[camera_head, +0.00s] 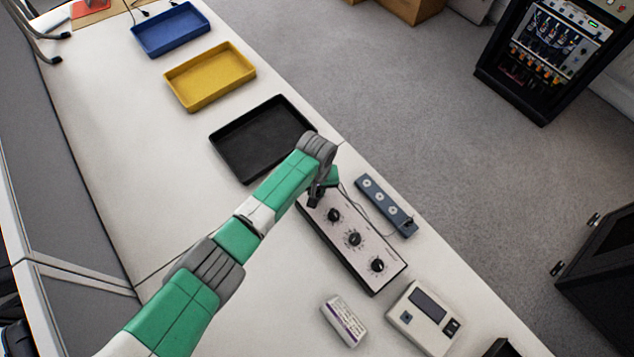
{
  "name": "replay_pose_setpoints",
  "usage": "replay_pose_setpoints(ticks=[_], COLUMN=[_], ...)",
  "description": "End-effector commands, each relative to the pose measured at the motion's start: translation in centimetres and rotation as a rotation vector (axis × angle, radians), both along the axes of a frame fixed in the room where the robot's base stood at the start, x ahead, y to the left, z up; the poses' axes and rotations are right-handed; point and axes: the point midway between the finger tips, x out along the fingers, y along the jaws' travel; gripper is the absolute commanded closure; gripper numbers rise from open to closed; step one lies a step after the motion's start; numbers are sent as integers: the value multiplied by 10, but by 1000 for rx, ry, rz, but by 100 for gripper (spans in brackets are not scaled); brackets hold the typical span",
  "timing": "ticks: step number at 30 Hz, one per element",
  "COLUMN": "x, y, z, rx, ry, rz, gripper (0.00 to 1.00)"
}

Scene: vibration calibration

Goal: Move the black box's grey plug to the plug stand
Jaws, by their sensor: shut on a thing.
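The black box (352,239) lies on the white table, with a pale top face and three black dials. My gripper (317,196) is at the box's far left end, low over its edge and pointing down. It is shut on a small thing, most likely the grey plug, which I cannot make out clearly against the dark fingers. The plug stand (384,204) is a blue-grey strip with round pale sockets, lying just right of the box and apart from my gripper. A dark plug-like piece sits at its near end. A thin cable runs between the box and the stand.
A black tray (216,142) lies close behind my gripper, with a yellow tray (180,96) and a blue tray (150,45) beyond. A small white box (343,320) and a pale meter (423,318) stand nearer. The table's right edge runs close beside the stand.

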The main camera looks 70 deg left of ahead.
Motion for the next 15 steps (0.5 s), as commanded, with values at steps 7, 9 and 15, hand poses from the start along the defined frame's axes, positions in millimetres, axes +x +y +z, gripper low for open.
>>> replay_pose_setpoints(ticks=[7,9,15], x=[0,0,0], y=[0,-1,0], z=[2,1,0], rx=[-1,-1,0], ry=[0,0,0], rz=[116,151,205], gripper=[100,100,100])
